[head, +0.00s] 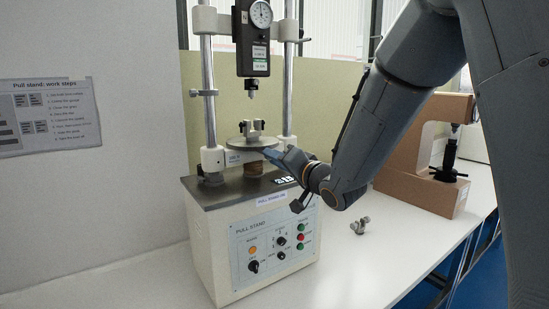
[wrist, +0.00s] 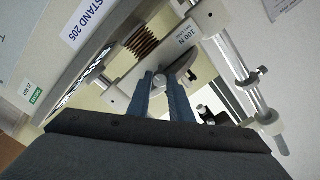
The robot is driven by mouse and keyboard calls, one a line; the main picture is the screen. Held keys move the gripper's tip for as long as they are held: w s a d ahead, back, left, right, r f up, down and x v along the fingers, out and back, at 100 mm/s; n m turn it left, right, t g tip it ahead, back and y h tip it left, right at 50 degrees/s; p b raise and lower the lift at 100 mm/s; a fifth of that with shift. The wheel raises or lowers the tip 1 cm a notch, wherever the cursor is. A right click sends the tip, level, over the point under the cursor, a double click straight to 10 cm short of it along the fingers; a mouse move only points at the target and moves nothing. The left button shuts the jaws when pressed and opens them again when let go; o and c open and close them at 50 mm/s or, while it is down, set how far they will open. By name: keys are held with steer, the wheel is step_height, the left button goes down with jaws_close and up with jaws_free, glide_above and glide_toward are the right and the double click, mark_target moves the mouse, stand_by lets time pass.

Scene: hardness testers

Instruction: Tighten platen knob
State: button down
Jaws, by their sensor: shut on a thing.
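The pull stand (head: 230,225) stands on the bench, with a round grey platen (head: 240,143) on its crosshead under the force gauge (head: 252,50). My gripper (head: 274,155) reaches in from the right to the platen's front right edge. In the wrist view, the blue fingers of my gripper (wrist: 159,82) are shut on a small grey knob (wrist: 160,80), beside the crosshead marked 100 N (wrist: 185,42). The fingers cover most of the knob. In the head view, my gripper hides the knob.
A brown tester (head: 405,170) with a black spindle stands behind my arm on the right. A small metal part (head: 360,225) lies on the white bench (head: 350,270). The stand's two columns flank the platen. A work-steps sheet (head: 50,115) is on the left wall.

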steer(key=c, duration=1.6)
jaws_free()
steer(key=b+v, duration=0.2)
steer(key=v, duration=0.5)
steer(key=shift+s+d, duration=0.25)
steer(key=shift+s, duration=0.1)
